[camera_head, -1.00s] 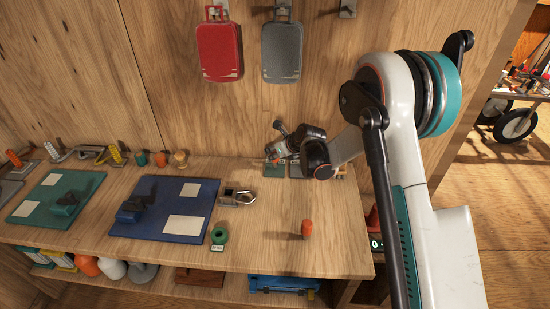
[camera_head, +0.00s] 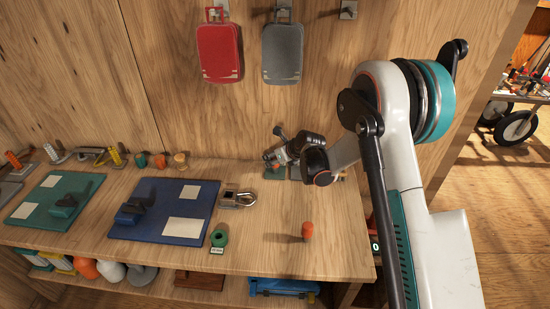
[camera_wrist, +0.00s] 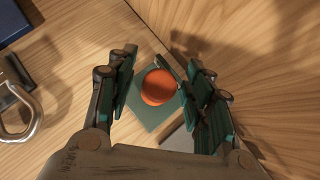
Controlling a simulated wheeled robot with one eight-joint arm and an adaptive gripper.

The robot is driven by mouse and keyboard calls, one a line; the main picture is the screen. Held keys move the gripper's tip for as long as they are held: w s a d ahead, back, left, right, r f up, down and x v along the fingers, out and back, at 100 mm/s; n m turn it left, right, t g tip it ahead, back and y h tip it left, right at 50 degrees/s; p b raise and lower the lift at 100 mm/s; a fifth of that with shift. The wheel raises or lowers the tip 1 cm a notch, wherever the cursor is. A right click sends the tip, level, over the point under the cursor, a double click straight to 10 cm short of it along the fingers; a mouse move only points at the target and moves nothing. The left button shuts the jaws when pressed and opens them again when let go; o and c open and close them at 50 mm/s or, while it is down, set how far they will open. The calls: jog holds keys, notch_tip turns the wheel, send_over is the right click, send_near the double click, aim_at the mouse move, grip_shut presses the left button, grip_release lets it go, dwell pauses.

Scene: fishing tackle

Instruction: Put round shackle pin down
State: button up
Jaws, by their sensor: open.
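The round shackle pin appears to be the round orange piece (camera_wrist: 158,87) between my fingers in the wrist view. It is seen from above, over a green square pad (camera_wrist: 136,106); whether it rests on the pad is hard to tell. My gripper (camera_wrist: 152,88) is open around it, with a gap on the left and the right finger close beside it. In the head view my gripper (camera_head: 273,160) is low at the back of the bench, and the green pad (camera_head: 275,174) shows under it. The piece is small there.
A metal shackle (camera_head: 238,200) lies beside the blue board (camera_head: 150,222). An orange cylinder (camera_head: 307,231) and a green ring (camera_head: 219,237) stand toward the front. The wooden wall (camera_wrist: 255,50) is close to my right finger. The bench's right front is mostly clear.

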jog(key=s+d+r+n+h+p, duration=0.1)
jog(key=s+d+r+n+p, duration=0.1)
jog(key=s+d+r+n, duration=0.75)
jog(key=s+d+r+n+h+p, duration=0.15)
jog(key=s+d+r+n, duration=0.3)
jog(key=s+r, duration=1)
jog(key=s+d+r+n+h, duration=0.1)
jog(key=s+d+n, duration=0.3)
jog(key=s+n, duration=0.3)
jog(key=s+d+r+n+h, duration=0.2)
jog(key=s+d+n, duration=0.3)
jog(key=s, duration=0.8)
jog(key=shift+r+n, duration=0.25)
jog(key=shift+n, duration=0.95)
